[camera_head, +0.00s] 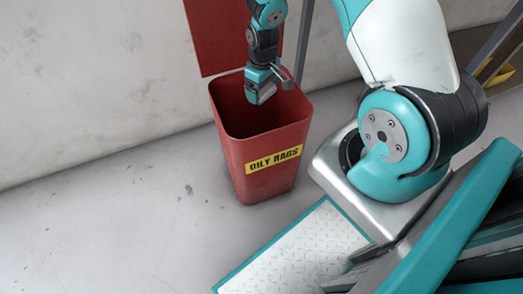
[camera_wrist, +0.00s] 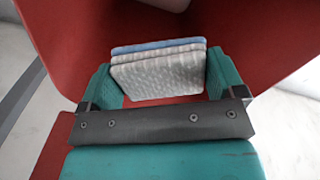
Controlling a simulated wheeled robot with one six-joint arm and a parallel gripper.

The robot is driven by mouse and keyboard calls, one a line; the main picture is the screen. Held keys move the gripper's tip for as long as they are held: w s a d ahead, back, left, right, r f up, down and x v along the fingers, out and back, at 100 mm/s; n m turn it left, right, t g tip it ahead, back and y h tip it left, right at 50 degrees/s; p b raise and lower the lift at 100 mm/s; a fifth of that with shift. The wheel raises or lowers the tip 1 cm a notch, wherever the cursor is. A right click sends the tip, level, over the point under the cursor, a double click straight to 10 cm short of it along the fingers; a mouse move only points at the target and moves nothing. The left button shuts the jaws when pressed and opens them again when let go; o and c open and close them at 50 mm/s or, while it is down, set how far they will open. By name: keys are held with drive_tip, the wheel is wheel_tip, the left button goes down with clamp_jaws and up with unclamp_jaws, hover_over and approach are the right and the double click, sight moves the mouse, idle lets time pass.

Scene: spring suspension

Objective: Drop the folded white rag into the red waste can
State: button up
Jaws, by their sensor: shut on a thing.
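The red waste can (camera_head: 262,170) stands on the floor against the wall, with a yellow "OILY RAGS" label on its front. My gripper (camera_head: 260,94) is over the can's open top, pointing down. In the wrist view my gripper (camera_wrist: 162,88) is shut on the folded white rag (camera_wrist: 158,76), which sits between the two teal fingers. The rag is whitish and patterned, with a bluish layer along its far edge. The can's red wall (camera_wrist: 75,30) surrounds it in that view. In the head view the rag is mostly hidden by the gripper, and the can's bottom is not visible.
My base and arm fill the right side. The floor (camera_head: 110,230) left of the can is clear.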

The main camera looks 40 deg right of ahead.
drive_tip(key=o, duration=0.7)
drive_tip(key=shift+r, duration=0.15)
wheel_tip(320, 180, up, 17)
drive_tip(key=p, duration=0.4)
drive_tip(key=shift+r, duration=0.1)
drive_tip(key=shift+a, duration=0.1)
